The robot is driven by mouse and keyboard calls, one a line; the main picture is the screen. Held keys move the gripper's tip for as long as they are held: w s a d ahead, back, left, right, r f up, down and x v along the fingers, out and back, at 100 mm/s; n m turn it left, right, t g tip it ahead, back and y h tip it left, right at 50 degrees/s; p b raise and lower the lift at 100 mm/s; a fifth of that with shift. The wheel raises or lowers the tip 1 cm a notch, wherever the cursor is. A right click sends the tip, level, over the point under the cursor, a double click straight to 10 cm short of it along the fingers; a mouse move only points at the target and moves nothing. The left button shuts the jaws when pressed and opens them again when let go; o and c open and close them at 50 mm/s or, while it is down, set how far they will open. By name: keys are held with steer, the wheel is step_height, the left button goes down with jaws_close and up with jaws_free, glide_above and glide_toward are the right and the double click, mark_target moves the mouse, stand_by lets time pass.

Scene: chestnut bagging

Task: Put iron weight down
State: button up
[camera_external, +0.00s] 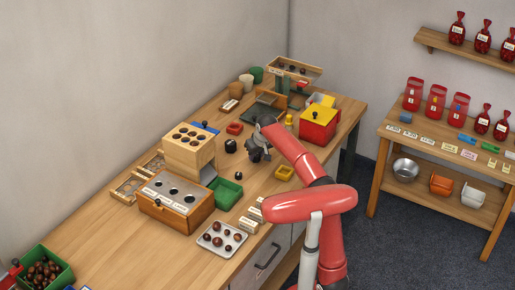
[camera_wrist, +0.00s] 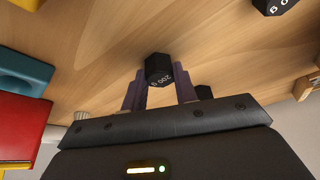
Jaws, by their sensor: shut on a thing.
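My gripper (camera_wrist: 158,78) is shut on a small black iron weight (camera_wrist: 158,65), with one purple finger on each side. The weight is a faceted block with white marking that looks like 200, upside down in the wrist view. In the outside view my gripper (camera_external: 260,150) is low over the middle of the wooden workbench (camera_external: 262,188); the held weight cannot be made out there. I cannot tell whether the weight touches the bench. A second black weight with white marking (camera_wrist: 274,5) stands at the top right of the wrist view.
A black block (camera_external: 230,146) and a smaller one (camera_external: 238,176) stand left of my gripper. A yellow tray (camera_external: 284,173) is at its lower right, a red tray (camera_external: 234,128) at its upper left. A red and yellow box (camera_external: 318,125) stands farther right. Bare bench lies between.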

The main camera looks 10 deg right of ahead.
steer(key=shift+f, duration=0.15)
steer(key=o, duration=1.1)
steer(key=shift+s+r, duration=0.1)
steer(key=shift+r, duration=0.5)
steer(key=p+v, duration=0.2)
steer(key=v, duration=0.9)
steer(key=shift+s, duration=0.2)
